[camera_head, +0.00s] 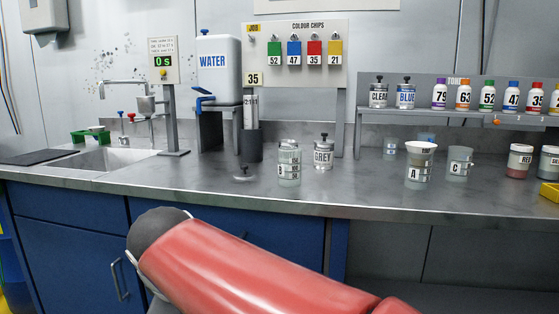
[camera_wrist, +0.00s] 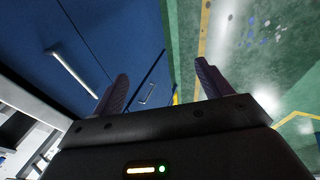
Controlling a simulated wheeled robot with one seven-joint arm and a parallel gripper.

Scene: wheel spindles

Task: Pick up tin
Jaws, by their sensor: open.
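A GREY-labelled tin (camera_head: 323,153) with a dark knob on its lid stands upright on the metal counter. Tins labelled CLEAR (camera_head: 378,95) and BLUE (camera_head: 405,96) stand on the raised shelf at the right, also with dark knobs. The task does not say which tin is meant. My gripper (camera_wrist: 162,70) shows in the wrist view with its two fingers spread and nothing between them. It points toward blue cabinet fronts and the green floor, with no tin in that view. In the head view my red arm crosses the front below the counter, and the gripper itself is not visible.
A clear graduated beaker (camera_head: 289,166) stands just left of the GREY tin, with a small knobbed lid (camera_head: 244,174) beside it. Cup A (camera_head: 419,172) and cup C (camera_head: 460,161) stand to the right. The water tank (camera_head: 219,70) and sink (camera_head: 105,160) are left. The counter's front middle is clear.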

